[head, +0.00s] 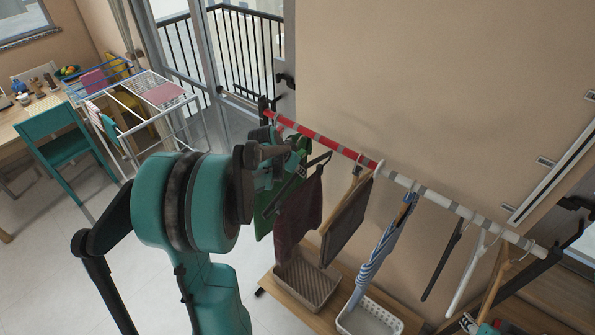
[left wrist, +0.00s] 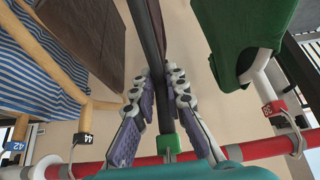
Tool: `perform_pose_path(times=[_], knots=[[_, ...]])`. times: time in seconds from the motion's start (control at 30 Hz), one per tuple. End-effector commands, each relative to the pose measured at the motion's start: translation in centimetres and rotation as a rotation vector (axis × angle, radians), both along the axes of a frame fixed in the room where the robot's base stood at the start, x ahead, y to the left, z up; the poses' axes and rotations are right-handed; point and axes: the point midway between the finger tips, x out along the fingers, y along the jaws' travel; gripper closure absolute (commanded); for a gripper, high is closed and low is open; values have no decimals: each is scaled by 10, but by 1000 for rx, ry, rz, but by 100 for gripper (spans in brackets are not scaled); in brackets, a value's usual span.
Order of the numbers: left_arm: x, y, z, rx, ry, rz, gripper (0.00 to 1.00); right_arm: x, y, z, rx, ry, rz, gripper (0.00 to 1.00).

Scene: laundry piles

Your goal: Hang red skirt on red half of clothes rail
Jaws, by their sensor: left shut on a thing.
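The clothes rail runs along the wall, with a red-banded half (head: 325,140) and a white-banded half (head: 430,193). A dark red-brown skirt (head: 298,218) hangs from a black hanger (head: 317,163) below the red half. My left gripper (head: 292,152) is at the red half. In the left wrist view, my left gripper (left wrist: 161,115) is shut on the dark hanger (left wrist: 152,45), with a green tag (left wrist: 170,145) close to the red rail (left wrist: 143,163). I cannot tell if its hook rests on the rail.
A green garment (head: 264,207) hangs left of the skirt. A brown garment (head: 346,213) on a wooden hanger and a blue striped garment (head: 381,247) hang to its right. Bare hangers (head: 443,262) hang farther right. A woven basket (head: 304,278) and white basket (head: 370,318) stand below.

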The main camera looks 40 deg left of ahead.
Motion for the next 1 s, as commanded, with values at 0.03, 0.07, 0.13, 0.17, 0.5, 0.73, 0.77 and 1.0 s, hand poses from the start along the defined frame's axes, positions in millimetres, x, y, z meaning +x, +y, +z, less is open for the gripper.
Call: perform_pose_path(times=[0.03, 0.07, 0.13, 0.17, 0.5, 0.73, 0.77, 1.0], knots=[[5, -1, 0, 0, -1, -1, 100, 0, 0, 0, 0, 0, 0, 60], [8, -1, 0, 0, -1, -1, 100, 0, 0, 0, 0, 0, 0, 60], [14, -2, 0, -1, -1, -1, 100, 0, 0, 1, 0, 0, 0, 60], [16, -2, 0, -1, -1, -1, 100, 0, 0, 1, 0, 0, 0, 60], [44, -4, 1, 0, -2, 0, 100, 0, 0, 3, 0, 0, 0, 60], [62, -6, 1, 0, -1, 0, 100, 0, 0, 5, 0, 0, 0, 60], [65, -6, 1, -1, -1, -1, 100, 0, 0, 5, 0, 0, 0, 60], [76, -6, -8, -1, -1, 1, 100, 0, 0, -1, 0, 0, 0, 60]])
